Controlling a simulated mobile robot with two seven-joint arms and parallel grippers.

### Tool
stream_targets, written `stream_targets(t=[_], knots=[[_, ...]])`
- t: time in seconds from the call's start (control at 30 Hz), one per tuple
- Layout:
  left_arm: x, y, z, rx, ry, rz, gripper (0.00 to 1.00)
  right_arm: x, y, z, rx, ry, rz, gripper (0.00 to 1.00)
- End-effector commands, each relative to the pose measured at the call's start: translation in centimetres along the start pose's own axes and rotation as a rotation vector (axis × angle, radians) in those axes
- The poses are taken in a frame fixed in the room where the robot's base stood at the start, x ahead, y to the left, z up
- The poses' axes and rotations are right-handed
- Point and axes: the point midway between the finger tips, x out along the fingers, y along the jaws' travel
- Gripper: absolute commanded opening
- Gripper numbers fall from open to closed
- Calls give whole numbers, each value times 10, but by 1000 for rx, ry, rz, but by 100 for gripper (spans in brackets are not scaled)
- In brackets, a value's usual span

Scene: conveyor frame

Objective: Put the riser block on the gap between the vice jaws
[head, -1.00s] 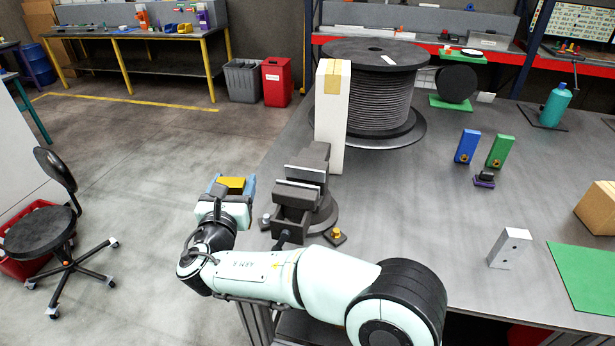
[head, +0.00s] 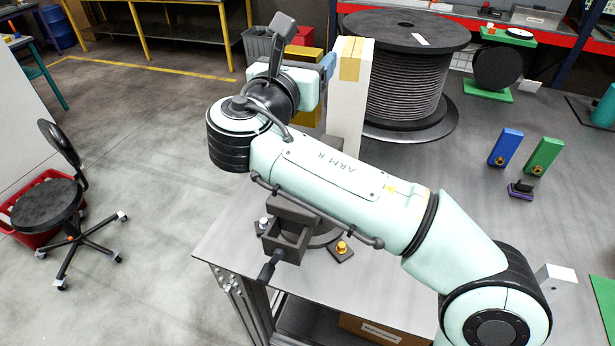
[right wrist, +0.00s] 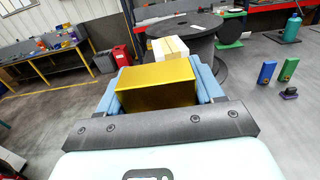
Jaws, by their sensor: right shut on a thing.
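My right gripper (head: 322,76) is shut on a yellow block, which I take to be the riser block (head: 309,119), raised above the bench beside the tall white carton. In the right wrist view the block (right wrist: 156,84) sits between the two blue fingers (right wrist: 160,90). The vice (head: 288,238) is at the bench's near-left edge, nearer than the gripper. My left gripper is not in view.
The tall white carton (head: 347,112) stands close to the right gripper, in front of a large cable reel (head: 405,85). A blue block (head: 507,147) and green block (head: 541,156) stand at the right. The bench between is mostly clear.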

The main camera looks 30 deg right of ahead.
Motion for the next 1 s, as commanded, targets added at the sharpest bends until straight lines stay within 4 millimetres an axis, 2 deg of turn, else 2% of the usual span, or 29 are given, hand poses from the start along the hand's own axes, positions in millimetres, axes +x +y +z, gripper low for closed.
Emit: stream_targets(t=[0.2, 0.5, 0.6, 0.83, 1.0], knots=[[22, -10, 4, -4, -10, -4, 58, 0, -1, -54, -6, -1, -1, 0], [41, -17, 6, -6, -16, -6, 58, 0, -1, -124, -5, -2, -1, 0], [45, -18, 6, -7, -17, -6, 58, 0, -1, -139, -2, -2, -1, 0], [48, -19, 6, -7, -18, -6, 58, 0, 0, -157, -2, -2, -1, 0], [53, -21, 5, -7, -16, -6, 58, 0, 0, -182, -3, -3, 0, 0]])
